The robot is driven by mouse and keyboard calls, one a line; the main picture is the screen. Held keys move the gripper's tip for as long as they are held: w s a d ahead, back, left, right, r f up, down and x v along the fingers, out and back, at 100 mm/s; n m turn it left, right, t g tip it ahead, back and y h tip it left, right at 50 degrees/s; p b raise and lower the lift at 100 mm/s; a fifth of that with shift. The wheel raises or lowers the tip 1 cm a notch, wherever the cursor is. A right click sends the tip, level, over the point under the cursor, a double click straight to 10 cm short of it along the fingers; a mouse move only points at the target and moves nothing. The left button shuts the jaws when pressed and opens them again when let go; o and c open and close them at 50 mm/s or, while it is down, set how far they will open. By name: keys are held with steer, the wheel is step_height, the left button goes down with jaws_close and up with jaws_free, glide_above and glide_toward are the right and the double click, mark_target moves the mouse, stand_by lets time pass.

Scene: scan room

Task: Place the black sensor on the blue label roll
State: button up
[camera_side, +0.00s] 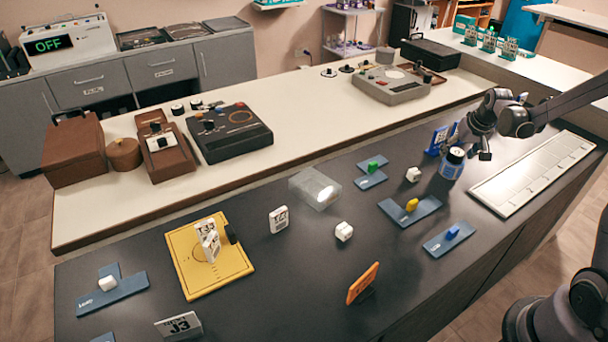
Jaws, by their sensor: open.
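A blue and white cylinder (452,165), which looks like the blue label roll, stands upright on the dark counter at right. A dark round piece (456,154) sits at its top; I cannot tell whether this is the black sensor or part of the cylinder. Another small black piece (231,234) stands on the yellow plate at left, partly behind a white tag. My gripper (470,146) is open just above and behind the cylinder's top, with one finger to its right. Any contact is too small to tell.
A blue upright card (437,141) stands left of the cylinder. Blue trays (427,207) with small coloured pieces lie in front of it. A long white panel (530,172) is at right. A clear box (315,187) and an orange piece (362,284) stand mid-counter.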

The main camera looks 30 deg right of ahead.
steer(key=v, duration=1.2)
steer(key=s+a+n+t+y, duration=0.1)
steer(key=s+a+n, duration=0.2)
steer(key=a, duration=1.1)
steer(key=s+a+r+n+t+y, duration=0.1)
steer(key=s+a, duration=0.6)
steer(key=a, duration=0.7)
steer(key=n+t, duration=0.1)
steer(key=n, duration=0.1)
steer(key=shift+r+n+y, duration=0.25)
steer(key=shift+n+y, duration=0.05)
steer(key=shift+n, duration=0.1)
